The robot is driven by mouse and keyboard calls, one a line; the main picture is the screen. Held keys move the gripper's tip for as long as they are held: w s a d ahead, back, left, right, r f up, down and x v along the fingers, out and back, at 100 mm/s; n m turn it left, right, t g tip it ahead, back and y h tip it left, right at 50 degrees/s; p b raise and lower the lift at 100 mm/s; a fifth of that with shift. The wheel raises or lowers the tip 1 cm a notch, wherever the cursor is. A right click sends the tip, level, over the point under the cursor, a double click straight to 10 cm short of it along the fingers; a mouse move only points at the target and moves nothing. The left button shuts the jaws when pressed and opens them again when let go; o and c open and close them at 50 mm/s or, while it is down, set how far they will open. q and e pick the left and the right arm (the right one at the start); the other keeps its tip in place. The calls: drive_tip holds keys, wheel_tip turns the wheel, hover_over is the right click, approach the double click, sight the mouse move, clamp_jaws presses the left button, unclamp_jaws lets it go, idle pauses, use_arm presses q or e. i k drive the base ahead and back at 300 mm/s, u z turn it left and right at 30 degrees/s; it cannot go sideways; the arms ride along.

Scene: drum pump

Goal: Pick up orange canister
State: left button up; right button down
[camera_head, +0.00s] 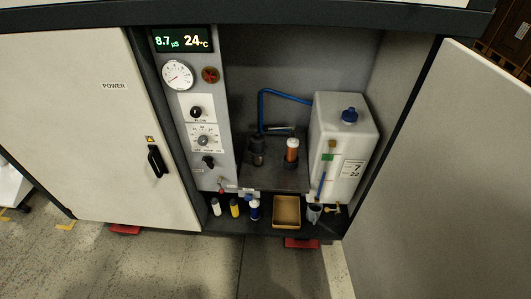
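The orange canister (291,154) stands upright inside the open cabinet, on the dark raised platform (285,178). It has an orange body and a white top, and sits just left of the white tank. A dark cylindrical fitting (258,150) stands to its left. No gripper shows in the head view, so neither gripper's position relative to the canister can be seen.
A white tank (365,125) with a blue cap stands right of the canister, and a blue pipe (285,94) runs behind. A control panel (200,120) is at left. Small bottles (235,208) and a tan tray (287,212) sit below. An open door (460,180) flanks the right.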

sight(293, 144)
drive_tip(key=u, duration=0.6)
drive_tip(key=i, duration=1)
drive_tip(key=z, duration=2.6)
